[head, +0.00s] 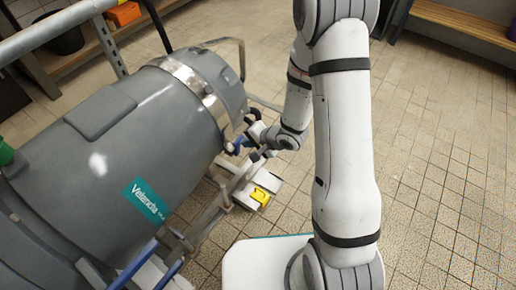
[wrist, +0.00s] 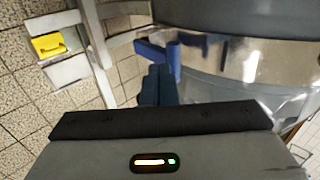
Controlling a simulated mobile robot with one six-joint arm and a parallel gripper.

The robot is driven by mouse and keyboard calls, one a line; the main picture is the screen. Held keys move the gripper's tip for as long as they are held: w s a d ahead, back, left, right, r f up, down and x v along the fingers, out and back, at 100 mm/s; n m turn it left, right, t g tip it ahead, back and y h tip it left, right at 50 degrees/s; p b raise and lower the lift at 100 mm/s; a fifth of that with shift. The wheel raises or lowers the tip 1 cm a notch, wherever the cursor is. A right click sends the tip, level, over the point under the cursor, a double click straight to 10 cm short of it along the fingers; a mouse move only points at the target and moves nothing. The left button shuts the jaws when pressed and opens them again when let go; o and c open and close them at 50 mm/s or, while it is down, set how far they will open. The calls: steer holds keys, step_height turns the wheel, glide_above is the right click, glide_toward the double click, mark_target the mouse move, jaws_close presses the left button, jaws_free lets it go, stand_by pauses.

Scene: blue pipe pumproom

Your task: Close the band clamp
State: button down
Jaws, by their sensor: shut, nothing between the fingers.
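The band clamp is a shiny metal band (head: 198,80) around the end of a large grey tank (head: 150,125). In the wrist view the band (wrist: 262,62) curves across the upper right, with a blue lever (wrist: 160,54) sticking out to the left from its edge. My gripper (wrist: 158,72) is shut and empty, its blue fingers together just below the lever in the picture. Whether the fingers touch the lever I cannot tell. In the head view my gripper (head: 236,146) is at the tank's right side, low by the band, and its fingertips are hard to make out.
A grey frame (head: 232,190) stands beside the tank, with a yellow part (head: 261,196) on a pale block. It also shows at the wrist view's upper left (wrist: 48,46). A metal rail (head: 50,28) runs at the back left. A wooden bench (head: 465,25) stands at the back right. The tiled floor to the right is clear.

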steer(key=shift+w+a+r, duration=0.15)
steer(key=shift+a, duration=0.05)
stand_by(0.3)
steer(key=p, duration=0.3)
steer(key=shift+w+a+r, duration=0.3)
steer(key=shift+a, duration=0.1)
steer(key=shift+w+a+f+g+h+p, duration=0.15)
steer(key=shift+a+g+h+p, duration=0.15)
steer(key=shift+p, duration=0.5)
steer(key=shift+f, duration=0.1)
